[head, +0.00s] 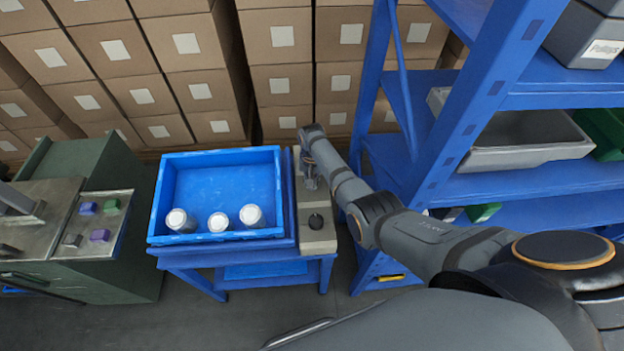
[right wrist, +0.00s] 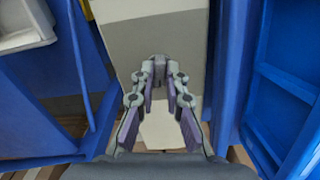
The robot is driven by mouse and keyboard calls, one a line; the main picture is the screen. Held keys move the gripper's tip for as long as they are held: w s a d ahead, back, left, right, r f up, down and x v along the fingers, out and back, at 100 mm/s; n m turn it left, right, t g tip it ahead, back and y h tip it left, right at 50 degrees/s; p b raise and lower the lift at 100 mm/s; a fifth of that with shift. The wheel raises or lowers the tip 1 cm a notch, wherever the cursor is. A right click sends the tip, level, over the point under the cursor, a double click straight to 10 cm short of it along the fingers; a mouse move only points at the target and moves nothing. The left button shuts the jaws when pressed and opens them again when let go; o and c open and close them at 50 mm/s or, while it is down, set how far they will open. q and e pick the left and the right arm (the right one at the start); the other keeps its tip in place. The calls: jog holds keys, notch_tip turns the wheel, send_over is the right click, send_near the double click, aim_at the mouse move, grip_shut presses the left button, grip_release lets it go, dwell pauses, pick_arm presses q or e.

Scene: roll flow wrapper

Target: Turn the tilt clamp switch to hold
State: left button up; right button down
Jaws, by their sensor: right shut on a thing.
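My left gripper is out of view.
A blue tray (head: 221,162) with a few white-topped cylinders (head: 251,216) lies left of the panel. A blue shelf rack (head: 480,110) stands close on the right, beside my right arm. Stacked cartons (head: 283,85) are behind. A green machine (head: 100,200) is at left.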

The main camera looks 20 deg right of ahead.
jog(key=shift+w+r+m+p, duration=0.1)
jog(key=shift+m+p, duration=0.3)
jog(key=shift+m, duration=1.6)
jog(key=c, duration=1.4)
grip_release()
notch_tip(320, 180, up, 12)
jog(key=shift+f, duration=0.1)
